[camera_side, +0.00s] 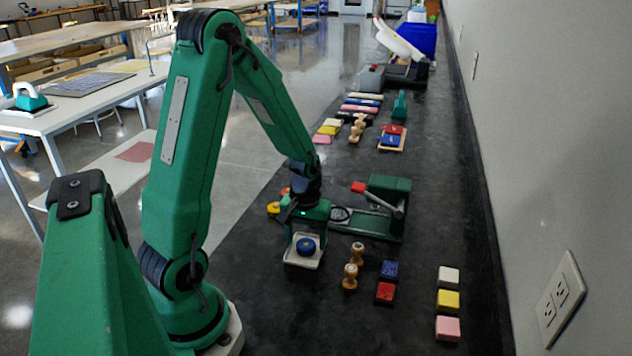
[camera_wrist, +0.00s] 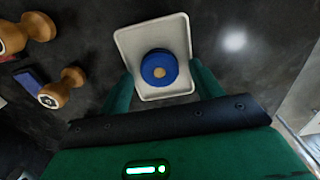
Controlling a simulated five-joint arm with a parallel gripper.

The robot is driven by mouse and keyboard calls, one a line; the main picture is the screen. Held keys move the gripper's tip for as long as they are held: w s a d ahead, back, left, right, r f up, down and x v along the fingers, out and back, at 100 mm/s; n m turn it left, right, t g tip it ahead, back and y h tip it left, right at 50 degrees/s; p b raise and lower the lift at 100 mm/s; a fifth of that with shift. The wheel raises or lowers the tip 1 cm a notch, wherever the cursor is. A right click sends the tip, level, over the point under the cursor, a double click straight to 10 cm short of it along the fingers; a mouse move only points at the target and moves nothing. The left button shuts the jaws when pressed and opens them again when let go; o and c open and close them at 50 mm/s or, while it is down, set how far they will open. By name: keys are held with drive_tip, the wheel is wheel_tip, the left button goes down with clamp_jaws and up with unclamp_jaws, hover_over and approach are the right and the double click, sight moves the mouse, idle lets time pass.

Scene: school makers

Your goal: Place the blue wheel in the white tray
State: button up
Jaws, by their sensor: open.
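The blue wheel (camera_side: 306,246) has a small tan centre. It lies inside the white tray (camera_side: 290,261) on the dark counter. In the wrist view the blue wheel (camera_wrist: 159,67) sits near the middle of the white tray (camera_wrist: 128,42), with bare tray floor around it. My gripper (camera_side: 304,232) is just above the tray. In the wrist view my gripper (camera_wrist: 162,88) has its two green fingers apart, one on each side of the tray's near part, with nothing clearly held between them. The fingertips are partly hidden in the side view.
Two wooden stamps (camera_side: 351,276) stand right of the tray. A blue block (camera_side: 389,269) and a red block (camera_side: 385,292) lie further right. A green press (camera_side: 385,205) stands behind. The counter in front of the tray is clear.

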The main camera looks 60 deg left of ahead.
sight(306, 243)
wheel_tip(306, 243, up, 12)
idle(0.7)
drive_tip(key=shift+d, duration=0.1)
idle(0.4)
drive_tip(key=s+d+r+m+t, duration=0.5)
drive_tip(key=s+d+r+m, duration=0.2)
drive_tip(key=d, duration=0.6)
drive_tip(key=shift+s+d+r+m+t, duration=0.25)
drive_tip(key=shift+r+m, duration=0.95)
drive_tip(key=shift+r, duration=0.7)
